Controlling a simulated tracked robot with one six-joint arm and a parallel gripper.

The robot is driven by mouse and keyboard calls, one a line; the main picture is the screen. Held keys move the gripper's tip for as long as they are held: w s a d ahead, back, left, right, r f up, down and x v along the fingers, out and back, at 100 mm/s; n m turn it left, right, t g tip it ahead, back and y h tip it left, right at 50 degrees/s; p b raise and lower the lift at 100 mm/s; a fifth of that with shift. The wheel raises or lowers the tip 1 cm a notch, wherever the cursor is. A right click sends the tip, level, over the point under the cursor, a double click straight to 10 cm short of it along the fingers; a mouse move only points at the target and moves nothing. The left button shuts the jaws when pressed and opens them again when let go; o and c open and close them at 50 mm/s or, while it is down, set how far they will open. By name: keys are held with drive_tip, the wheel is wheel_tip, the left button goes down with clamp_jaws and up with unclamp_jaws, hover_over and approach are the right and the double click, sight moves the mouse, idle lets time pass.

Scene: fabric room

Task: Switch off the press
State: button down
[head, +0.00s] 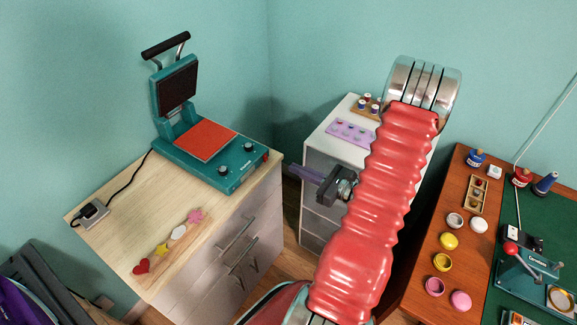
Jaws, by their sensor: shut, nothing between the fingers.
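The teal press (222,165) stands on the light wooden cabinet top with its dark upper plate (177,86) raised. Its red-orange lower pad (206,140) is exposed. Two dark knobs (236,160) sit on its front panel, and a small red part (265,157) shows at its right end. I cannot tell whether that part is a switch or how it is set. My gripper (291,170) is shut and empty, its purple fingers pointing left. In the picture it is just right of the press's right end, apart from it; its wrist is partly hidden by my red arm.
A cable runs from the press to a socket block (93,212) at the cabinet's left. Several small shapes (162,249) lie near its front edge. A white drawer unit (318,150) stands behind my arm. The right desk holds several pots and a small lever machine (527,272).

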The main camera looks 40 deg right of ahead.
drive_tip(key=shift+v, duration=2.35)
drive_tip(key=shift+f, duration=0.15)
drive_tip(key=s+a+r+n+g+y, duration=0.1)
drive_tip(key=s+a+n+g+y, duration=0.2)
drive_tip(key=a+n+g, duration=0.5)
drive_tip(key=s+a+r+n+g+y, duration=0.1)
drive_tip(key=s+a+n+g+y, duration=0.15)
drive_tip(key=a+n+g, duration=0.45)
drive_tip(key=w+a+r+n+t+h, duration=0.1)
drive_tip(key=a+r+n+t+h, duration=0.2)
drive_tip(key=a+r+n+h, duration=0.5)
drive_tip(key=a+r+n, duration=1)
drive_tip(key=a+r, duration=0.1)
drive_tip(key=r, duration=0.3)
drive_tip(key=shift+w+n+t+h, duration=0.3)
drive_tip(key=shift+n+t+h, duration=0.05)
drive_tip(key=shift+n+t, duration=0.05)
